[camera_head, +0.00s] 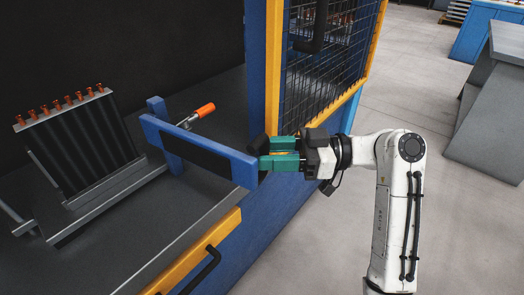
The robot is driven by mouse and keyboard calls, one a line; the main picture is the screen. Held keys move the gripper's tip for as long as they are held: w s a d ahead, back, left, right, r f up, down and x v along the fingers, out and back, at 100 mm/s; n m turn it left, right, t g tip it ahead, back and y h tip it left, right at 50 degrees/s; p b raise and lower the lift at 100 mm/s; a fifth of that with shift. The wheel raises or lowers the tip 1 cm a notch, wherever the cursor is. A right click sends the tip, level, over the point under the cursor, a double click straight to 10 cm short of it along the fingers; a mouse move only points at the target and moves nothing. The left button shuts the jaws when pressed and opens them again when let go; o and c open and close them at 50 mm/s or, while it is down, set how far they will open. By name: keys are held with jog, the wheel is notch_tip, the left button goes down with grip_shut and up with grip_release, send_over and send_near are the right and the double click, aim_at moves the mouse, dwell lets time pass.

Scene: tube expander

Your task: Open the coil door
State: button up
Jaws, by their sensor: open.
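A blue bar with a dark pad (243,172), which looks like the coil door, stands out to the right over the dark machine bed. A toggle clamp with an orange handle (205,111) sits by the blue upright behind it. My gripper (262,153) has teal fingers and is open at the right end of the bar. The fingertips overlap the bar's end in the picture; I cannot tell whether they touch it or are around it. The coil (80,150), dark with orange tube ends along its top, stands at the left.
A blue post with a yellow edge (273,70) and a mesh guard (335,75) rise just behind my gripper. A yellow panel with a black handle (205,265) is at the lower front. Grey floor (455,230) is clear at the right, with a grey bench (490,120) beyond.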

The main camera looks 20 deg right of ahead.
jog(key=p+v, duration=0.1)
jog(key=v, duration=0.7)
jog(key=shift+d, duration=0.4)
jog(key=s+a+f+m+h, duration=0.1)
jog(key=s+f+m+h, duration=0.25)
jog(key=f, duration=0.65)
jog(key=s+a+f+m+h, duration=0.1)
jog(key=s+f+m+h, duration=0.3)
jog(key=f, duration=0.7)
jog(key=s+d+f+m+g+h, duration=0.1)
jog(key=s+d+f+m+h, duration=0.15)
jog(key=s+f, duration=0.3)
jog(key=s+d+f+m+g+h, duration=0.1)
jog(key=s+f+m+h, duration=0.25)
jog(key=s, duration=0.35)
jog(key=s+d+f+m+g+h, duration=0.1)
jog(key=s+d+m+h, duration=0.3)
jog(key=s, duration=0.6)
notch_tip(320, 180, up, 22)
jog(key=w+n+p, duration=0.1)
jog(key=p, duration=2.1)
jog(key=shift+d+n+p, duration=0.35)
jog(key=shift+d, duration=0.1)
